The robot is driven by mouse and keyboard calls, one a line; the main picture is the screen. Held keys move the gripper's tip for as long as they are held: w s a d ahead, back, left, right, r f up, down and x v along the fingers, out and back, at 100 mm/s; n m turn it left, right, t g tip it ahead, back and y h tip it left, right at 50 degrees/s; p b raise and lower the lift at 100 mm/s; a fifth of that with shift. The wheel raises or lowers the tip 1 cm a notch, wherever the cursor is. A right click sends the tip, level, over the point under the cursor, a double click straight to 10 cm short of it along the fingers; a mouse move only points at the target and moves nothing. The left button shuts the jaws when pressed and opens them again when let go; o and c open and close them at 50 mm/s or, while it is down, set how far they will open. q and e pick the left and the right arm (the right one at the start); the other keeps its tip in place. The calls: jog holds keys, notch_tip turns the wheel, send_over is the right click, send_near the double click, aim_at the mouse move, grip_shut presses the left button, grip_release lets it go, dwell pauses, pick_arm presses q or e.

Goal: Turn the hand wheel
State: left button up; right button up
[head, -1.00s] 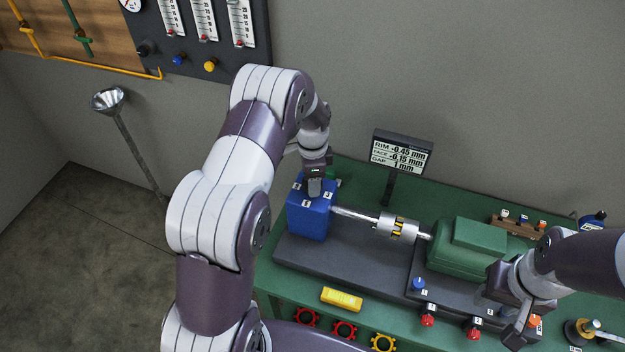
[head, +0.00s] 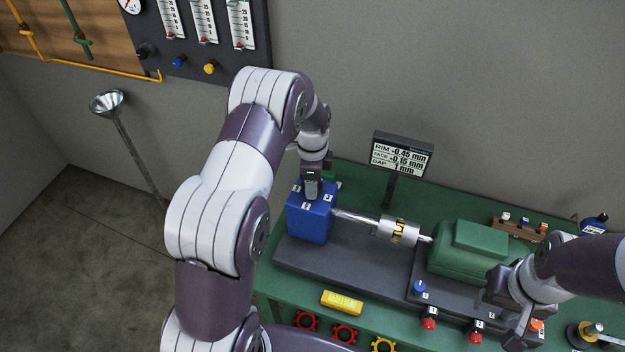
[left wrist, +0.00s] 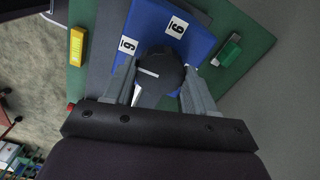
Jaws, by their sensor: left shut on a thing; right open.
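The hand wheel (left wrist: 158,78) is a dark round knob with a white line, on top of the blue housing (left wrist: 200,45) in the left wrist view. My left gripper (left wrist: 158,88) is shut on it, one finger on each side. In the head view, my left gripper (head: 312,188) points down onto the blue housing (head: 308,222) and hides the wheel. White number labels lie around the wheel. A shaft runs from the housing to a silver coupling (head: 388,227) with yellow and black marks. My right gripper (head: 507,316) is open and empty over the bench's right front.
A green motor (head: 462,258) stands right of the coupling on the dark base. A display (head: 403,154) behind reads RIM -0.45, FACE -0.15, GAP 1 mm. A yellow block (head: 342,301) and small red-topped knobs (head: 429,322) are near the green bench's front. A dial stand (head: 583,333) is far right.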

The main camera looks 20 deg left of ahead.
pick_arm(q)
jog(key=o, duration=1)
jog(key=shift+o, duration=0.2)
notch_tip(320, 180, up, 6)
jog(key=shift+w+f+b, duration=0.1)
jog(key=shift+f+b, duration=0.15)
jog(key=shift+b, duration=1)
notch_tip(320, 180, up, 7)
jog(key=p, duration=0.2)
jog(key=shift+p, duration=0.4)
